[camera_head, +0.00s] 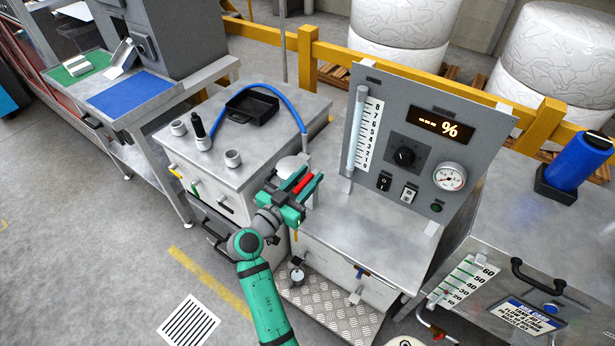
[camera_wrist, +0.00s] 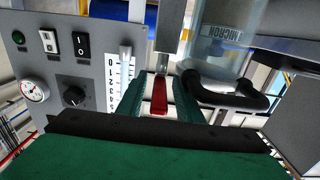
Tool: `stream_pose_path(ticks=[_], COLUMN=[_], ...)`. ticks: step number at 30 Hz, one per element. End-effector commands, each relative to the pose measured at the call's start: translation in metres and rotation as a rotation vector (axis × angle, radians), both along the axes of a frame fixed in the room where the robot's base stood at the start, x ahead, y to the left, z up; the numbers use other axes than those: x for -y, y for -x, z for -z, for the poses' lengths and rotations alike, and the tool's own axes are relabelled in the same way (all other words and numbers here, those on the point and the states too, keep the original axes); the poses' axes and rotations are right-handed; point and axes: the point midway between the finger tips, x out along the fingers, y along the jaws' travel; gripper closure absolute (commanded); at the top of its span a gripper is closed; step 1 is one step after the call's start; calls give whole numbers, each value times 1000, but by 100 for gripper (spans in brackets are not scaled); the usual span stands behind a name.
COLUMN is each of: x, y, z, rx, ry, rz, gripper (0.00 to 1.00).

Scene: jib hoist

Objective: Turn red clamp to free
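The red clamp (camera_head: 303,184) is a small red lever near the front right of the left steel cabinet. In the wrist view the red clamp (camera_wrist: 160,95) points at me, below a grey upright bar. My green gripper (camera_head: 295,192) is at the clamp, with one finger on each side of the red lever. In the wrist view my gripper (camera_wrist: 162,98) has its fingers apart with the lever between them. Whether either finger touches the lever is hard to tell. The clamp's base is hidden behind my gripper.
A grey instrument panel (camera_head: 425,140) with knob, gauge and tube stands right of my gripper. A blue hose (camera_head: 285,98) arcs over the left cabinet top, near a black tray (camera_head: 252,106). In the wrist view a clear cylinder and black handle (camera_wrist: 232,92) are close right.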

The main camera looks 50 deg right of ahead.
Motion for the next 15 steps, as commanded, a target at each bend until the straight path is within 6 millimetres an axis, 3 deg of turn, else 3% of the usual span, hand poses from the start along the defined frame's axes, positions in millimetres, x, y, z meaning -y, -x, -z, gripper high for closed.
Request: stream_pose_path(ticks=[8,15], x=[-6,-43], y=[0,3], z=[-1,-1], rx=[0,0], ry=[2,2], rz=[-2,-5], gripper=[67,67])
